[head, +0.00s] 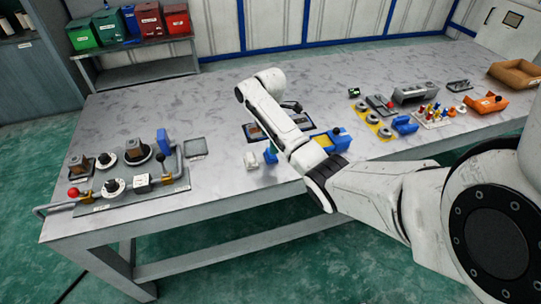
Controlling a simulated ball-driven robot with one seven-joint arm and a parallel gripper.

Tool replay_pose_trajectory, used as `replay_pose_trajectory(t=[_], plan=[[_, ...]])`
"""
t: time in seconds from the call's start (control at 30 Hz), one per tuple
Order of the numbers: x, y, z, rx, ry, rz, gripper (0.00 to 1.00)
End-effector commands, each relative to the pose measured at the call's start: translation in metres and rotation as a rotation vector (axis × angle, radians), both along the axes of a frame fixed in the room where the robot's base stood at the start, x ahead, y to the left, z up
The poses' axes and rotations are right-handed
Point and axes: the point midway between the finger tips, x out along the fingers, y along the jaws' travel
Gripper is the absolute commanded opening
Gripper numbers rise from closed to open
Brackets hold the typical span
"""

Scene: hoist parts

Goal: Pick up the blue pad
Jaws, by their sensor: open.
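Several blue things lie on the grey table (215,112), and I cannot tell for sure which is the pad. A blue block (404,125) lies beside the yellow plate at the right. A small blue piece (270,155) lies near the front edge, close to my forearm. A blue upright piece (163,143) stands on the left fixture. A blue holder with yellow (336,141) sits right of my forearm. My gripper (292,106) is mostly hidden behind my arm; only a dark part shows, above the middle of the table. Nothing is seen held in it.
A fixture plate (135,194) with knobs and a handle fills the left end. A yellow plate with rings (371,121), a grey block (415,93), an orange bin (487,105) and a cardboard box (516,75) stand right. A dark tray (254,131) lies behind my arm. The back left is clear.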

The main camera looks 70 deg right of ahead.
Motion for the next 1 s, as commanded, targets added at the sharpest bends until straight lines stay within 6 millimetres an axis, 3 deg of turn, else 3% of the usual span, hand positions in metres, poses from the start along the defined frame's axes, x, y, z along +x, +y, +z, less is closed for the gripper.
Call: replay_pose_trajectory(t=[0.23,0.5,0.83,1.0], plan=[[-0.003,0.003,-0.018,0.002,0.002,-0.001,0.89],[-0.006,0.006,-0.054,0.002,0.001,-0.001,0.89],[-0.005,0.006,-0.060,0.000,0.000,-0.001,0.89],[-0.005,0.006,-0.060,0.000,0.000,-0.001,0.73]])
